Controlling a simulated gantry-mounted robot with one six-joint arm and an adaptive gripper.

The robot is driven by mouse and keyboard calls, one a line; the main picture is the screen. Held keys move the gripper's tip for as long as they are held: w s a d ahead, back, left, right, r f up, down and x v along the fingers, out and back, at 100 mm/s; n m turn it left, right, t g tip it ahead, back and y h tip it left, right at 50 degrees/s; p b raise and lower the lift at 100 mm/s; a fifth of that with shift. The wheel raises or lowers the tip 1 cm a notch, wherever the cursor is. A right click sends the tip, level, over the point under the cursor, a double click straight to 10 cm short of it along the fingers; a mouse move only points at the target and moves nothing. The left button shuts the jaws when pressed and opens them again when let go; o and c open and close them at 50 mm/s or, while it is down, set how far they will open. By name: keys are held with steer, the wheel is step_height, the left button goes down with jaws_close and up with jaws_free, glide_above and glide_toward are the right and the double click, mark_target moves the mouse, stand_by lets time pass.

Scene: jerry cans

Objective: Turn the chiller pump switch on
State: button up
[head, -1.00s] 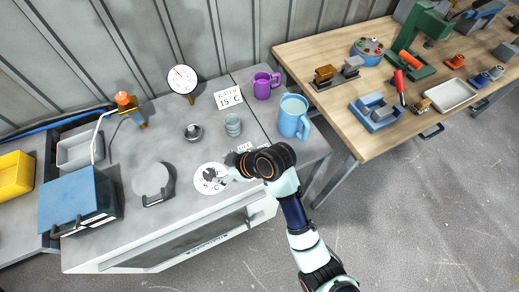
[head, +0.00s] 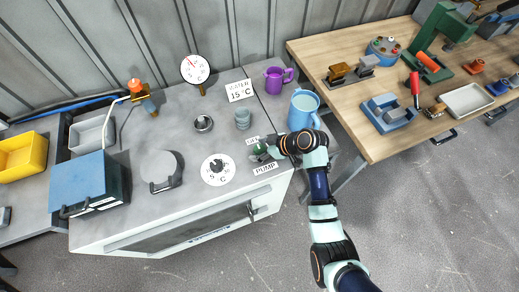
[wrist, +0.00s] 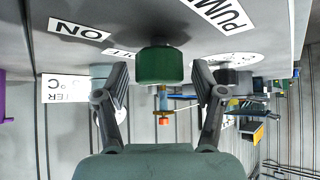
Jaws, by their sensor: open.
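A green cylindrical knob (wrist: 160,65) stands on the grey chiller top in the upside-down wrist view. A white ON label (wrist: 78,31) and a PUMP label (wrist: 228,12) lie near it. My gripper (wrist: 160,78) is open, with one finger on each side of the knob and gaps visible. In the head view, my gripper (head: 261,151) is at the right of the chiller top (head: 198,145), just behind the PUMP label (head: 265,168). There the fingers and wrist largely hide the knob. Another label by the knob is partly hidden.
A white temperature dial (head: 217,170) lies left of my gripper. A blue pitcher (head: 303,108) stands close behind my wrist, with a purple mug (head: 278,79) beyond. A grey beaker (head: 242,117) and small metal bowl (head: 203,123) stand farther left.

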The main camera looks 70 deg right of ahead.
steer(key=shift+c, duration=0.3)
steer(key=c, duration=1.1)
steer(key=shift+p, duration=0.4)
steer(key=m+h+p, duration=0.2)
steer(key=m+p, duration=0.1)
steer(key=shift+a+r, duration=0.15)
steer(key=shift+r, duration=0.1)
steer(key=m+g+h+p, duration=0.1)
steer(key=m+h+p, duration=0.1)
steer(key=m+p, duration=0.1)
steer(key=shift+w+g+h+p, duration=0.1)
steer(key=shift+g+h+p, duration=0.3)
steer(key=shift+p, duration=0.3)
steer(key=m+h+p, duration=0.1)
steer(key=m+g+p, duration=0.1)
steer(key=m, duration=0.1)
steer(key=shift+f+m+g+h, duration=0.15)
steer(key=shift+m+g+h, duration=0.15)
steer(key=shift+h, duration=0.1)
steer(key=shift+f+m+g+h, duration=0.1)
steer(key=shift+m+g+h, duration=0.5)
steer(key=shift+m, duration=0.5)
